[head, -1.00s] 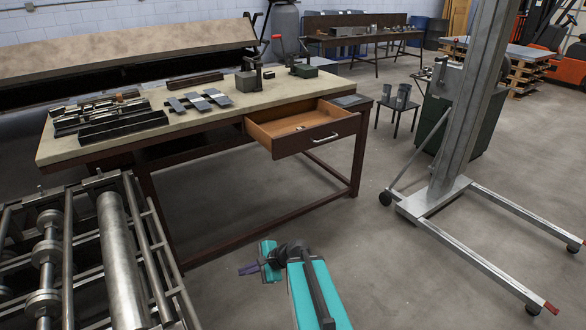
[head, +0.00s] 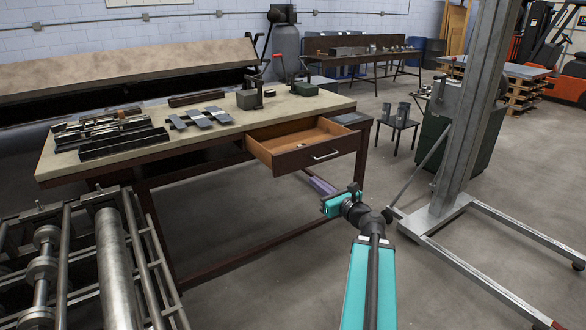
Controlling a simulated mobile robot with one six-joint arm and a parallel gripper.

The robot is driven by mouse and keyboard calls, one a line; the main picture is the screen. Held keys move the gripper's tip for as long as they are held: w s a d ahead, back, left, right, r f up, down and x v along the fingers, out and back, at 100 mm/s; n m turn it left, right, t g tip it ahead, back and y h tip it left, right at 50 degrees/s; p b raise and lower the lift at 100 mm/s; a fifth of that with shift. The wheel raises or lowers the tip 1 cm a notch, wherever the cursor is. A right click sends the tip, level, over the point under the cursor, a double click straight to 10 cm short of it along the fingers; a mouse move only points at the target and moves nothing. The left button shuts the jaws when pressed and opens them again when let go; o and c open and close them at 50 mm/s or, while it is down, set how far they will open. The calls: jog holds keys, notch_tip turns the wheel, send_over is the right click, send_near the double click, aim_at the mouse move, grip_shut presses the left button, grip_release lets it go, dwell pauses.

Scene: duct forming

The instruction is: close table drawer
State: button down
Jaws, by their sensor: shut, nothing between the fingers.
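The table drawer (head: 302,160) is pulled out from the workbench, with a brown front, an orange-brown inside and a pale bar handle (head: 326,154). A small light item (head: 294,150) lies in it. The workbench (head: 240,121) has a beige top and dark red legs. My gripper (head: 314,182), with purple fingers, is shut and empty.
A roller machine (head: 112,265) stands at the front left. A grey lift mast (head: 474,110) with long floor legs stands at the right. Open floor lies before the bench.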

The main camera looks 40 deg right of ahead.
aim_at(288, 162)
jog(key=shift+w, duration=0.15)
jog(key=shift+w+d+p, duration=0.15)
jog(key=shift+w+p, duration=0.45)
jog(key=shift+w, duration=1.65)
jog(key=shift+w+d+p, duration=0.15)
jog(key=shift+w+p, duration=0.5)
jog(key=shift+w, duration=1.55)
jog(key=shift+w+d+p, duration=0.15)
jog(key=shift+w+p, duration=0.45)
jog(key=shift+w, duration=1.65)
jog(key=shift+w+f, duration=0.1)
jog(key=shift+w, duration=0.1)
jog(key=shift+a, duration=0.15)
jog(key=shift+w+d, duration=0.2)
jog(key=shift+w, duration=0.1)
jog(key=w+b, duration=0.1)
jog(key=w, duration=0.7)
jog(key=w+d+b, duration=0.1)
jog(key=w, duration=0.7)
jog(key=w+b, duration=0.1)
jog(key=w, duration=0.7)
jog(key=shift+w+d, duration=0.3)
jog(key=shift+d, duration=0.1)
jog(key=shift+w, duration=0.6)
jog(key=shift+w+r, duration=0.15)
jog(key=shift+r, duration=0.15)
